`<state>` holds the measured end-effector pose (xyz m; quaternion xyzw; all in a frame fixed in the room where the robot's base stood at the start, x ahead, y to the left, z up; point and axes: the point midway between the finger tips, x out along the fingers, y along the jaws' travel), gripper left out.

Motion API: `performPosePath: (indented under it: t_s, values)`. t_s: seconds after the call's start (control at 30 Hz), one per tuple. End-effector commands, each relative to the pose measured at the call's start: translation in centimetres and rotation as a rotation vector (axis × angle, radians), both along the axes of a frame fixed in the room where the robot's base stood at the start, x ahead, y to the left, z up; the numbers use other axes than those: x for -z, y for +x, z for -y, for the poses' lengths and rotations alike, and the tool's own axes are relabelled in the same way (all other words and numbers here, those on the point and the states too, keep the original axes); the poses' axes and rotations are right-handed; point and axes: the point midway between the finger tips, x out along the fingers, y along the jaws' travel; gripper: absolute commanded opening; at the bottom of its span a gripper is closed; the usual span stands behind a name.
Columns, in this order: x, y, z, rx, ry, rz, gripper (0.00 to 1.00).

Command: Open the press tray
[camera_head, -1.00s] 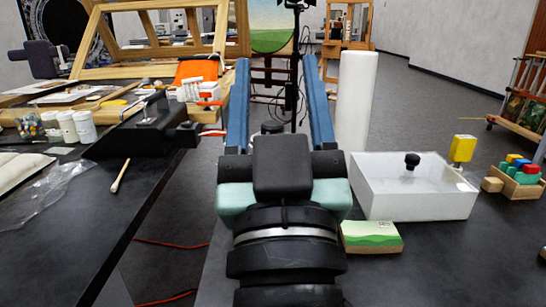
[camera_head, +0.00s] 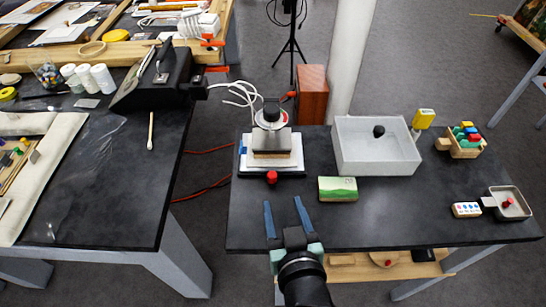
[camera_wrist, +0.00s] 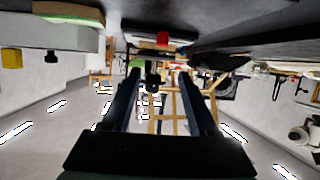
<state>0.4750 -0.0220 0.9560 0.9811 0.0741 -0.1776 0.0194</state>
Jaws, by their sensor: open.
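The press (camera_head: 271,145) stands on the dark table, with a metal top, a wooden block and stacked white plates on a dark base. A red knob (camera_head: 271,177) sits at its front edge; the wrist view, which appears upside down, shows a red knob (camera_wrist: 162,40) beyond the fingers. I cannot tell whether the press tray is shut. My gripper (camera_head: 283,202) is open and empty, with two blue fingers in front of the press, apart from the knob. In the wrist view the gripper (camera_wrist: 158,75) has clear space between its fingers.
A white open box (camera_head: 345,160) with a black knob stands right of the press. A small metal tray (camera_head: 512,212) is far right. A gap separates the left table (camera_head: 130,190).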

Motion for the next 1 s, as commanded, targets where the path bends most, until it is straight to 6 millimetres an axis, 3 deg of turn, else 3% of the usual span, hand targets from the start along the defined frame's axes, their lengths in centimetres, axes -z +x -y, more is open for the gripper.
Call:
performPosePath:
  t_s: [0.13, 0.27, 0.7, 1.0]
  values:
    - [0.5, -0.9, -0.1, -0.005, 0.006, -0.035, 0.6]
    - [1.0, -0.2, -0.2, -0.005, 0.007, -0.037, 0.6]
    - [3.7, 6.8, -1.3, -0.005, 0.006, -0.034, 0.6]
    - [5.2, 10.1, -1.9, -0.005, 0.006, -0.034, 0.6]
